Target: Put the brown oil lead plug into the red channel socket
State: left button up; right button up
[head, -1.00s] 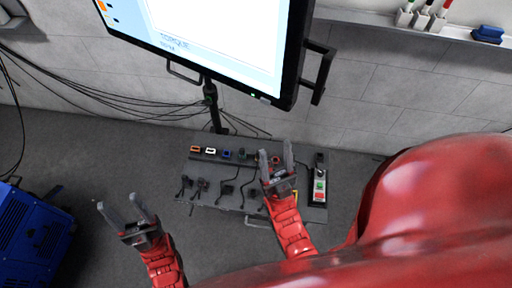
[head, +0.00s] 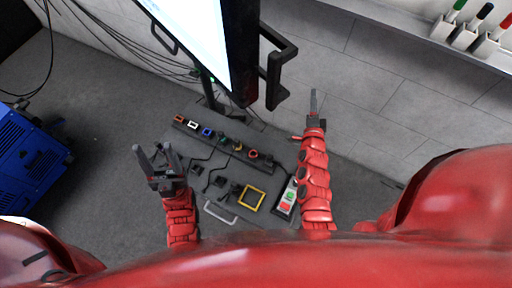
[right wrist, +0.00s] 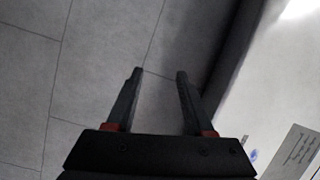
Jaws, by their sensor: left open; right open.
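The red channel socket (head: 253,154) appears as a small red ring near the right end of the socket row on the dark panel (head: 225,205). Several small dark lead plugs (head: 222,180) lie on the panel below the row; I cannot tell which is the brown oil one. My left gripper (head: 155,148) is open and empty, left of the panel. My right gripper (head: 313,95) is above and right of the panel, seen edge-on in the head view. In the right wrist view it (right wrist: 159,73) is open and empty, with grey wall tiles behind.
A control box (head: 287,197) with green and red buttons is at the panel's right. A yellow frame (head: 250,197) and a handle (head: 220,213) are at its front. A monitor (head: 238,60) overhangs the back. A blue machine (head: 25,155) stands left.

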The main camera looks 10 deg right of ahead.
jog(key=w+a+f+m+g+y+b, duration=0.15)
jog(key=a+f+m+g+y, duration=0.35)
jog(key=f, duration=0.7)
jog(key=s+a+f+g+y+b, duration=0.1)
jog(key=a+f+g+y+b, duration=0.1)
jog(key=a, duration=0.4)
jog(key=s+a+f+m+g+y+b, duration=0.1)
jog(key=s+a+f+y+b, duration=0.1)
jog(key=a+y, duration=0.2)
jog(key=s+a+f+m+g+y+b, duration=0.1)
jog(key=s+a+f+g+y+b, duration=0.1)
jog(key=a, duration=0.7)
jog(key=shift+s+f+g+y, duration=0.15)
jog(key=shift+f+g+y, duration=0.15)
jog(key=shift+f+y, duration=0.25)
jog(key=shift+w+a+f, duration=0.2)
jog(key=shift+w+a, duration=0.2)
jog(key=shift+a, duration=0.15)
jog(key=shift+w+a+f, duration=0.2)
jog(key=shift+w+a, duration=0.2)
jog(key=shift+a, duration=0.1)
jog(key=shift+x, duration=0.85)
grip_shut()
